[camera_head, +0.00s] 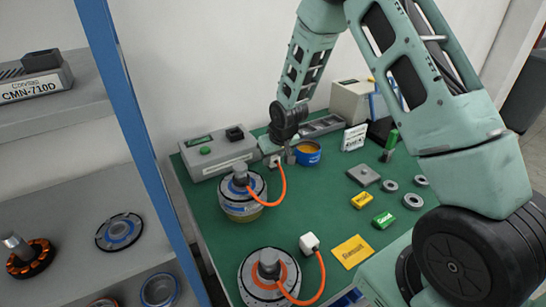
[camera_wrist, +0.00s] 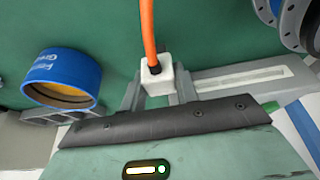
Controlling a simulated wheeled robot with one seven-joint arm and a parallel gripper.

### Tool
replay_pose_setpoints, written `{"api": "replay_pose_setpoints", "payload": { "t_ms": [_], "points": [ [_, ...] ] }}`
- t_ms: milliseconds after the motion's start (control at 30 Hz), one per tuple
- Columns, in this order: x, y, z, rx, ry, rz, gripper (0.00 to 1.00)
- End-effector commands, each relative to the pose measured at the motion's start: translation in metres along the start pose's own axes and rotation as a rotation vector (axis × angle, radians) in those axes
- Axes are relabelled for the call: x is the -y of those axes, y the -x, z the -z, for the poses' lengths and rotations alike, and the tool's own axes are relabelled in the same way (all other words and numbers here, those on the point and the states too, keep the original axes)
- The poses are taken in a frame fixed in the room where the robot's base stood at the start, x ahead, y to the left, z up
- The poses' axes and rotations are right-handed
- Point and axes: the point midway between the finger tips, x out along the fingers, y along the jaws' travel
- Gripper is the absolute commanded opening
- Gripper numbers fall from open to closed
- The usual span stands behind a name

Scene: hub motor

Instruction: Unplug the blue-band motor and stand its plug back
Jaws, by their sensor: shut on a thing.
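The blue-band motor (camera_head: 240,207) stands upright on the green table at the back left, and its edge shows at the top right of the wrist view (camera_wrist: 296,22). An orange cable runs from its top to a white plug (camera_head: 273,160). My gripper (camera_head: 282,158) is shut on this plug, right of the motor. In the wrist view the plug (camera_wrist: 157,78) sits between both fingers, with the cable leaving its dark end. I see it apart from the grey controller box (camera_head: 220,157). Whether the plug touches the table I cannot tell.
A blue tin (camera_head: 308,153) is close to my gripper's right side. An orange-band motor (camera_head: 262,280) with its own white plug (camera_head: 309,242) stands in front. Small boxes, rings and a yellow card (camera_head: 352,251) lie on the right. A blue shelf post (camera_head: 140,130) rises at the left.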

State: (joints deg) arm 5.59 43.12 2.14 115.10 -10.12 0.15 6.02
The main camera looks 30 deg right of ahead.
Motion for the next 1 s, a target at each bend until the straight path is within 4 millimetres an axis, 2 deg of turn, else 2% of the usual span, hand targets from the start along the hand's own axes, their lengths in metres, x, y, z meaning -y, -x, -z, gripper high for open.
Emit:
{"api": "replay_pose_setpoints", "payload": {
  "t_ms": [500, 1000],
  "points": [
    [0.0, -0.01, -0.004, -0.001, 0.0, 0.0, 0.0],
    [0.0, -0.011, -0.004, 0.0, 0.0, 0.0, 0.0]
  ]
}}
